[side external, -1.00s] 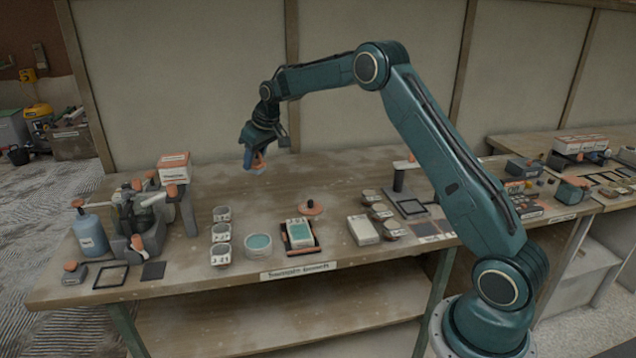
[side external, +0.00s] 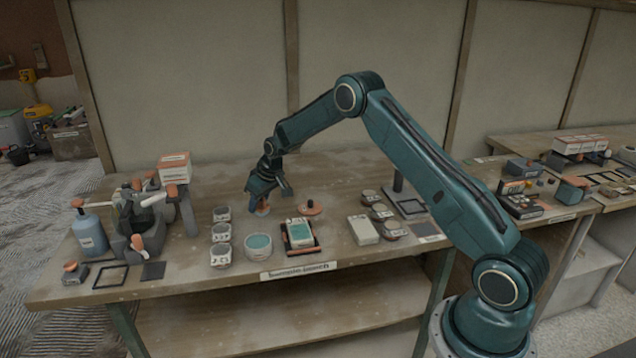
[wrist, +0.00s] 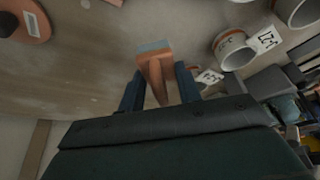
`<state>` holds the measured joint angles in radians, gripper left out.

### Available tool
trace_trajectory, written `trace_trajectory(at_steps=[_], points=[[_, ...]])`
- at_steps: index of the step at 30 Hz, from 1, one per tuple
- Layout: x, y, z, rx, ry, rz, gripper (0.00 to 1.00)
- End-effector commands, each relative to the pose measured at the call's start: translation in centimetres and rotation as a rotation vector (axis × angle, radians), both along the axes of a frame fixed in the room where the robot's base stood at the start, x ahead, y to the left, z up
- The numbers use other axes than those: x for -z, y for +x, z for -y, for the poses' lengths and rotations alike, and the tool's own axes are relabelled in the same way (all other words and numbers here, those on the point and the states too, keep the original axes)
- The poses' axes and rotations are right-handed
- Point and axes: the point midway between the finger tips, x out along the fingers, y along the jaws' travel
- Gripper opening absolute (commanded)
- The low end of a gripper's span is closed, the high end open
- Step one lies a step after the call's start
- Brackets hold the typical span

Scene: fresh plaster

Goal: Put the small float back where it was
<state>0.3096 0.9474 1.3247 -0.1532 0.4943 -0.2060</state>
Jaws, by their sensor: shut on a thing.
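My gripper (side external: 262,200) is low over the middle of the workbench, behind the round teal-topped tub. It is shut on a small orange float with a grey edge (wrist: 152,62), which shows between the two dark fingers in the wrist view. In the side view the float (side external: 263,210) is a small orange patch under the fingers, partly hidden. I cannot tell whether it touches the bench top.
An orange disc with a dark knob (side external: 311,208) lies right of my gripper. Several labelled grey cups (side external: 221,232) stand in a column to the left. The teal-topped tub (side external: 258,246) and a black-and-orange tray (side external: 286,248) are in front. Bare bench lies behind.

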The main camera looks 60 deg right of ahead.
Motion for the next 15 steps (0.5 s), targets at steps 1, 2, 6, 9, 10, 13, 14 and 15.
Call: trace_trajectory(at_steps=[1,2,6,9,10,13,14,15], points=[[0.0,0.0,0.0,0.000,0.000,0.000,0.16],[0.1,0.0,0.0,0.000,0.000,0.000,0.16],[1.1,-0.1,0.0,0.001,0.000,-0.003,0.16],[2.3,-0.1,0.0,0.001,0.000,-0.003,0.16],[2.6,-0.1,0.0,0.001,0.000,-0.003,0.16],[3.7,0.0,0.0,0.001,0.000,-0.002,0.16],[3.9,0.0,0.0,0.001,0.000,-0.001,0.16],[4.1,0.0,0.0,0.000,0.000,-0.001,0.16]])
